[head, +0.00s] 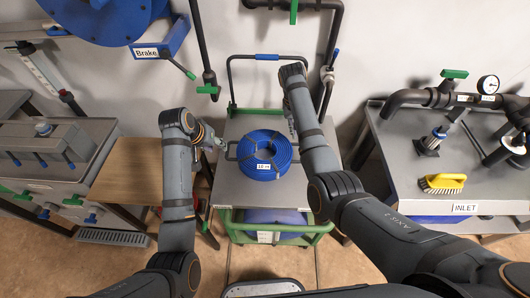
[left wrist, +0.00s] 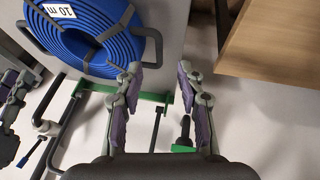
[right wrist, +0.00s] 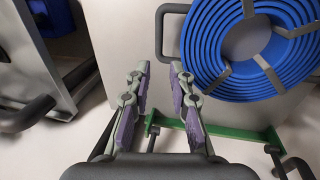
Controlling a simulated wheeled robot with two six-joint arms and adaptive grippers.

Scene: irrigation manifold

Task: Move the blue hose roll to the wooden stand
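The blue hose roll (head: 265,155) lies flat on the grey top of a cart, with a dark loop handle on each side. The wooden stand (head: 140,185) is left of the cart, partly hidden by my left arm; its edge shows in the left wrist view (left wrist: 265,40). My left gripper (head: 219,143) is open beside the roll's left handle (left wrist: 158,40), which shows just beyond the fingertips (left wrist: 158,70). My right gripper (right wrist: 160,70) is open, with the right handle (right wrist: 160,32) just ahead of its fingertips. In the head view my right arm mostly hides that gripper.
The cart (head: 232,187) has a green frame, a raised back bar and a blue thing on its lower shelf. Right is a grey bench (head: 395,140) with pipes, a gauge and a yellow brush (head: 442,183). Left is a grey unit (head: 100,130). A Brake-labelled blue reel (head: 110,20) hangs above.

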